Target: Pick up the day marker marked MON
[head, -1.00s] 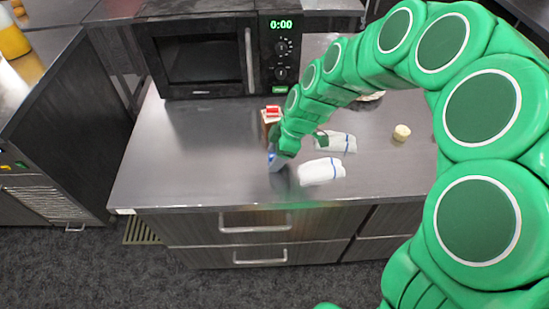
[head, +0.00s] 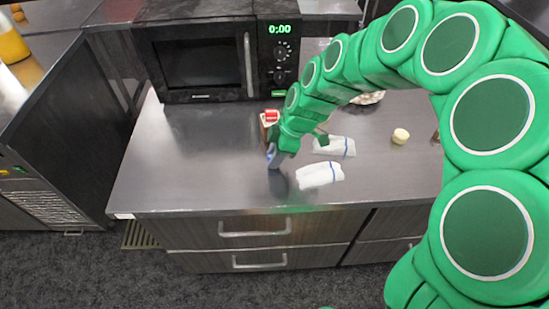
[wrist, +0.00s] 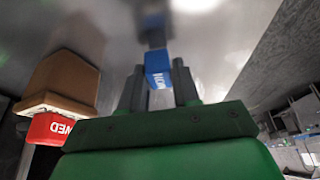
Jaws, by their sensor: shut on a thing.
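The day marker is a small blue block (wrist: 158,68) with white letters that look like MON upside down in the wrist view. My gripper (wrist: 157,88) is shut on it, one finger on each side. In the head view my gripper (head: 273,160) is low over the steel counter, left of the white cloths, with a bit of blue at its tip. A blurred blue reflection lies beyond the marker in the wrist view; it looks slightly clear of the counter.
Two rolled white cloths (head: 320,175) lie right of my gripper on the counter (head: 180,180). A small pale round item (head: 400,136) is farther right. A black microwave (head: 200,62) stands at the back. The counter's left part is clear.

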